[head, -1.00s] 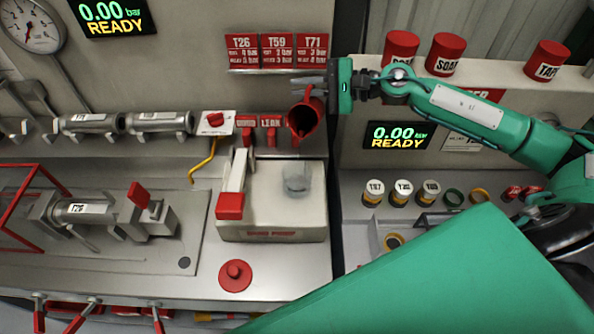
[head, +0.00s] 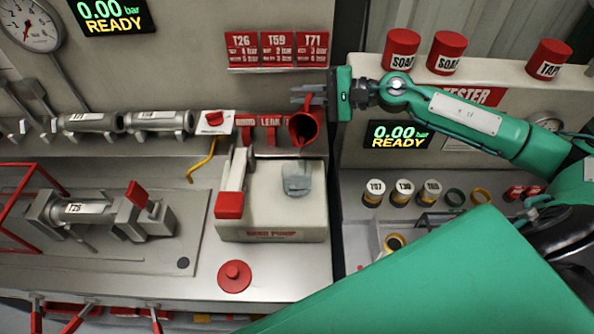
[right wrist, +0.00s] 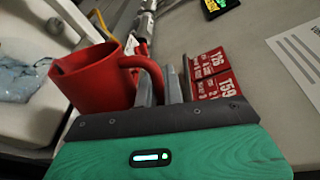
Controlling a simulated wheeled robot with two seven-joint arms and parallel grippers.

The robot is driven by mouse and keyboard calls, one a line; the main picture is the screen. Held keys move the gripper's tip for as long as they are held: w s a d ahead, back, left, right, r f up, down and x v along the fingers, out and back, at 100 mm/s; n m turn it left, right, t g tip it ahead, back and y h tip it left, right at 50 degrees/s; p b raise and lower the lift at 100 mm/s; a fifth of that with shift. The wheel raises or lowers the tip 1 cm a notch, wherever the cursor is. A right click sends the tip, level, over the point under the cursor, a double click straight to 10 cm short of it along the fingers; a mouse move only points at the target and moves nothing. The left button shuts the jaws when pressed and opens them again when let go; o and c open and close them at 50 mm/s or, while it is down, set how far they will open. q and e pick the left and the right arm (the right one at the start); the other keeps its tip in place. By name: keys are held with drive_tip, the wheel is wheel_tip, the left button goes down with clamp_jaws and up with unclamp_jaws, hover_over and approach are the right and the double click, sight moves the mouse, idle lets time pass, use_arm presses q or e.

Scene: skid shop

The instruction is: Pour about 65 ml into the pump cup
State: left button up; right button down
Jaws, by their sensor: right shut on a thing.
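My right gripper (head: 308,95) is shut on the handle of a red jug (head: 304,127), also seen in the right wrist view (right wrist: 95,80). The jug hangs tilted above the back of the hand pump (head: 270,222), its dark mouth facing the head camera. The clear pump cup (head: 297,181) sits on top of the pump, below the jug and apart from it. It looks bluish grey; its liquid level is unclear. The cup also shows at the left of the right wrist view (right wrist: 28,82). No stream of liquid is distinguishable. My left gripper is not in view.
The pump's red-ended lever (head: 230,200) stands left of the cup. Red label cards (head: 277,50) hang on the panel behind the jug. Small labelled pots (head: 403,192) stand at right. A red knob (head: 234,275) is on the front bench.

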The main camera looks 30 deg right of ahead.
drive_tip(key=shift+a+f, duration=0.1)
drive_tip(key=shift+f, duration=0.4)
drive_tip(key=shift+s+a+f+n+b, duration=0.1)
drive_tip(key=shift+s+f+n+b, duration=0.15)
drive_tip(key=shift+f+b, duration=0.3)
drive_tip(key=shift+a, duration=0.1)
drive_tip(key=shift+s+a+r+n+h+p, duration=0.3)
drive_tip(key=shift+s+a+n+p, duration=0.1)
drive_tip(key=shift+s+n+p, duration=0.2)
